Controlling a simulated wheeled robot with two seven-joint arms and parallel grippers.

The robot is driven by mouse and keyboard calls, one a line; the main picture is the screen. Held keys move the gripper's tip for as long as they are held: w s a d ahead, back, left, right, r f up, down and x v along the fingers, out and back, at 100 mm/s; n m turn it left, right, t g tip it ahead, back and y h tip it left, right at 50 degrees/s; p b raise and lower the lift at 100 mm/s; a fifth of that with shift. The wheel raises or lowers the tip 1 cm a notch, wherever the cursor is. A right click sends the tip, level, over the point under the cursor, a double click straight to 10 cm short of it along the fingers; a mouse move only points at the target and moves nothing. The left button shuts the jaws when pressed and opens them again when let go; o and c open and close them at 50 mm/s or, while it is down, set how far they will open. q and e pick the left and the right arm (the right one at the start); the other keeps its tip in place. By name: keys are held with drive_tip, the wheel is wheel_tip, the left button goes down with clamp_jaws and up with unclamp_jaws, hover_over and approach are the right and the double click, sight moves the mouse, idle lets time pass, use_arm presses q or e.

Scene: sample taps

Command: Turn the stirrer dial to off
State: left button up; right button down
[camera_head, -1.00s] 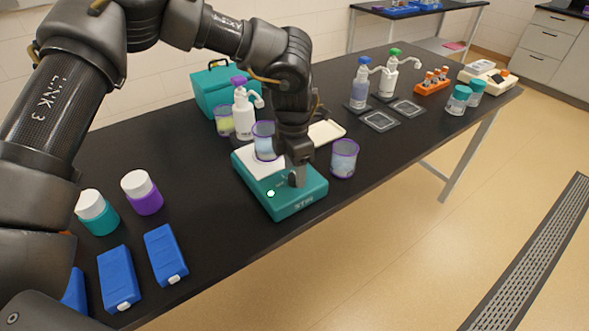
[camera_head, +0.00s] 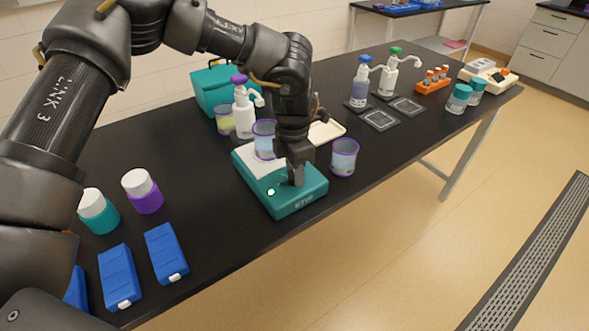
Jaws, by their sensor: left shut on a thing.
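The teal stirrer (camera_head: 298,202) stands on the black bench in the middle of the view. A small light (camera_head: 271,192) on its top glows pale green. A beaker with a purple rim (camera_head: 264,140) stands on its white plate (camera_head: 246,157). My left gripper (camera_head: 298,180) points down onto the front right of the stirrer's top and is shut on the dial there. The dial itself is hidden by the fingers, so its setting does not show. My right gripper is not in view.
A second purple-rimmed beaker (camera_head: 344,157) stands close right of the stirrer. A white pump bottle (camera_head: 244,119) and a teal box (camera_head: 213,88) stand behind. Two jars, one purple (camera_head: 147,198), and blue cases (camera_head: 166,254) are at left. The bench's front edge is near the stirrer.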

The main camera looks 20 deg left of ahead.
use_arm(q)
drive_tip(key=n, duration=0.4)
drive_tip(key=shift+n+p, duration=0.3)
drive_tip(key=shift+n, duration=0.1)
drive_tip(key=n, duration=0.3)
drive_tip(key=shift+n, duration=0.3)
drive_tip(key=n, duration=0.3)
drive_tip(key=shift+r+n+t, duration=0.1)
drive_tip(key=shift+n+t, duration=0.2)
drive_tip(key=shift+n, duration=0.1)
drive_tip(key=shift+s+n+p, duration=0.1)
drive_tip(key=shift+n+p, duration=0.5)
drive_tip(key=shift+n, duration=0.6)
drive_tip(key=shift+n+p, duration=0.5)
drive_tip(key=shift+n, duration=0.9)
drive_tip(key=shift+n+p, duration=0.3)
drive_tip(key=shift+p, duration=0.05)
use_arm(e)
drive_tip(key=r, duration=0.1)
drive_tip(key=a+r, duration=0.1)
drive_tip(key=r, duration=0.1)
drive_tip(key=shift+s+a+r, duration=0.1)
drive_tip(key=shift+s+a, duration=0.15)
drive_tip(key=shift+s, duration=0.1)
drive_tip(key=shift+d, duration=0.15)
